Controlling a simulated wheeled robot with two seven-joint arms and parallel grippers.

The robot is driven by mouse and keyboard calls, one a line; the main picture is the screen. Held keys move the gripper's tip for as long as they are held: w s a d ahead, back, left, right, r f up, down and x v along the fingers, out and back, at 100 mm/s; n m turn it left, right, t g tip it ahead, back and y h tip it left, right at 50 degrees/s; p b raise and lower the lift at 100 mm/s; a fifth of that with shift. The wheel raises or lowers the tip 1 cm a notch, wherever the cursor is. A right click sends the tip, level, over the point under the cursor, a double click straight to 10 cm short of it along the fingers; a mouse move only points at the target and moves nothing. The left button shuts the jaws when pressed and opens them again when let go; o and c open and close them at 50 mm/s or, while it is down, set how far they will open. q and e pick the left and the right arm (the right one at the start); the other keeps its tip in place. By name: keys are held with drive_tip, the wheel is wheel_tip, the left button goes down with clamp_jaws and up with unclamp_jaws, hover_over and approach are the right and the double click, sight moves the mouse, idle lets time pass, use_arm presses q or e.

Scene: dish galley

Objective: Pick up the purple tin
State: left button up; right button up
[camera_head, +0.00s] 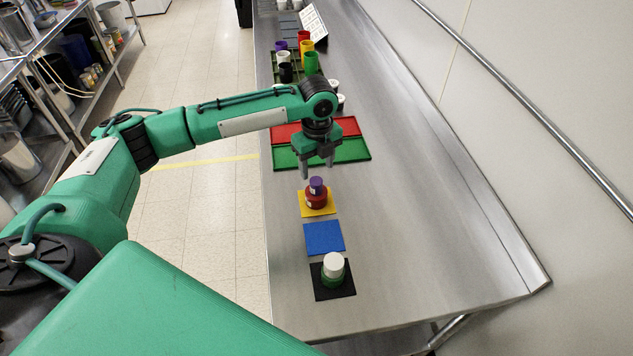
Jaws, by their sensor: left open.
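The purple tin (316,185) is small and sits on top of a wider red tin (315,199). The red tin stands on a yellow mat (318,212) on the steel counter. My left gripper (318,166) is open, with its fingers pointing down. In the picture it shows just above the purple tin; the exact gap in height and depth is hard to tell. Nothing shows between its fingers. My right gripper is not in the view.
A bare blue mat (324,238) and a black mat (342,291) with a white tin (333,263) on a green one lie nearer. Red (343,127) and green (350,150) trays lie behind my gripper. Farther back stand several cups (311,62). The counter's right side (430,220) is clear.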

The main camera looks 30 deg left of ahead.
sight(316, 181)
use_arm(q)
drive_tip(key=shift+w+f, duration=0.15)
drive_tip(key=shift+f, duration=0.35)
drive_tip(key=shift+w+f, duration=0.15)
drive_tip(key=shift+f, duration=0.35)
drive_tip(key=shift+s+a+f+p, duration=0.1)
drive_tip(key=shift+s+f+p, duration=0.2)
drive_tip(key=shift+f+p, duration=0.3)
wheel_tip(316, 181, down, 4)
drive_tip(key=shift+r+p, duration=0.1)
drive_tip(key=shift+p, duration=0.7)
drive_tip(key=shift+s, duration=0.1)
drive_tip(key=c, duration=1.1)
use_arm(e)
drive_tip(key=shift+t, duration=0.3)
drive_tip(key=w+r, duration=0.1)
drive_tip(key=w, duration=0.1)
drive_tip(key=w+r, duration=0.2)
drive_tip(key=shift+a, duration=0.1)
